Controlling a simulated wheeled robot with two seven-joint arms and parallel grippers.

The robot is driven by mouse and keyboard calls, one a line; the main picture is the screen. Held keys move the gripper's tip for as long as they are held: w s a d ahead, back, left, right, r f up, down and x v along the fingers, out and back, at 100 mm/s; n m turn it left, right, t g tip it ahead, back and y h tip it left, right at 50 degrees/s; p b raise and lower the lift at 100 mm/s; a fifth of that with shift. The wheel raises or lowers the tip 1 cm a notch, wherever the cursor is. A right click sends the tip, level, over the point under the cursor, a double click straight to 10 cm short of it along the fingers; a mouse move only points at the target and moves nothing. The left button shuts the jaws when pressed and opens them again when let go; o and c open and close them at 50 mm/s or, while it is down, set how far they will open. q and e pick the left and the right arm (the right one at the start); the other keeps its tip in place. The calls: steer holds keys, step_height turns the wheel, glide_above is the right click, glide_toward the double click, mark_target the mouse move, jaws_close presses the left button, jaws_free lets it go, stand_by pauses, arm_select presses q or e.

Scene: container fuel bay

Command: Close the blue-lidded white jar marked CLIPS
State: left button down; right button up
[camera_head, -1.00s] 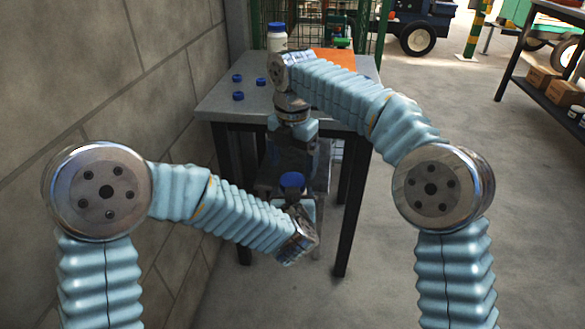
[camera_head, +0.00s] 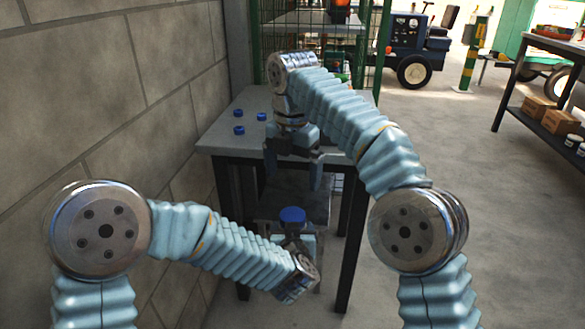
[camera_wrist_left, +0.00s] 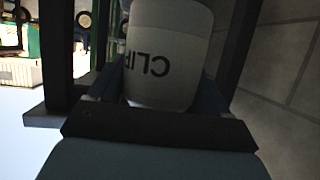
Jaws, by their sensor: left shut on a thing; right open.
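The white jar (camera_wrist_left: 170,55), with dark lettering reading CLIP in view, is between the fingers of my left gripper in the left wrist view. In the head view the blue lid (camera_head: 292,215) shows at the top of the jar, above my left gripper (camera_head: 294,240). I cannot tell how firmly the lid sits. My left gripper is shut on the jar. My right gripper (camera_head: 293,182) points down with its fingers spread and empty. It is above and beyond the lid in the picture, apart from it.
Three small blue caps (camera_head: 238,130) lie on the grey table (camera_head: 225,140), left of my right gripper. A block wall (camera_head: 160,70) runs close along the left. A dark shelf (camera_head: 510,95) with boxes stands at far right. The floor between is clear.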

steer(key=shift+r, duration=0.55)
